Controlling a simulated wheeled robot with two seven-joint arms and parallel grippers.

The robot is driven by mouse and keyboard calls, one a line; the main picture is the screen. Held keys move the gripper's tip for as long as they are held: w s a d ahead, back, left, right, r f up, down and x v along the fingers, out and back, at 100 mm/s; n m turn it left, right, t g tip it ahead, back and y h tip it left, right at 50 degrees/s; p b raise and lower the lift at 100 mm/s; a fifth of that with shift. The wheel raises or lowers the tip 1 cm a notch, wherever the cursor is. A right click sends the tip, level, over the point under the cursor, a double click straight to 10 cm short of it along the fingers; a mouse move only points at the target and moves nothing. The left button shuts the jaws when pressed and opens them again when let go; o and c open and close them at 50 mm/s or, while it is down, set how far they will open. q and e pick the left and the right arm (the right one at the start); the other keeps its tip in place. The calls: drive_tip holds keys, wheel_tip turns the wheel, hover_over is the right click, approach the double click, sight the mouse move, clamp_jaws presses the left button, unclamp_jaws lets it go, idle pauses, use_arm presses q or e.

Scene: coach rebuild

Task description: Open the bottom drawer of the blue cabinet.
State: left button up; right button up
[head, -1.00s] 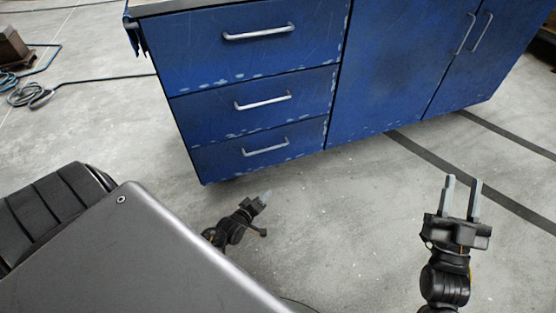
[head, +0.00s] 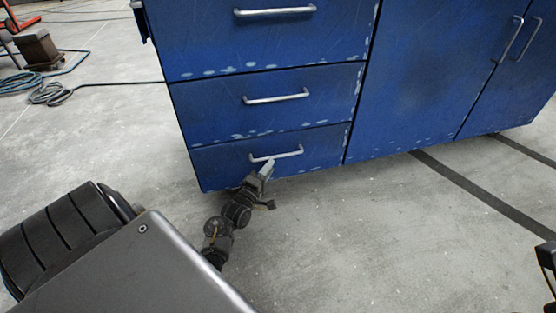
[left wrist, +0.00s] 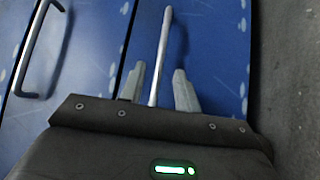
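The blue cabinet (head: 420,90) stands ahead with its drawers on the left side. Its bottom drawer (head: 222,160) is closed, flush with the front, and has a silver bar handle (head: 290,154). My left gripper (head: 266,168) is at this handle. In the left wrist view the handle (left wrist: 163,45) runs between the two spread fingers of my left gripper (left wrist: 159,88), with gaps on both sides. Only a dark part of my right gripper (head: 547,262) shows at the right edge; its fingers cannot be made out.
The middle drawer (head: 210,105) and top drawer above are closed, each with a bar handle. Cabinet doors (head: 505,75) are shut on the right. The concrete floor (head: 370,240) in front is clear. A blue hose (head: 50,93) lies at the far left.

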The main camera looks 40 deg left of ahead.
sight(278, 156)
use_arm(q)
drive_tip(key=shift+b+x, duration=1.3)
drive_tip(key=shift+x, duration=2.15)
drive_tip(key=shift+f, duration=0.1)
clamp_jaws()
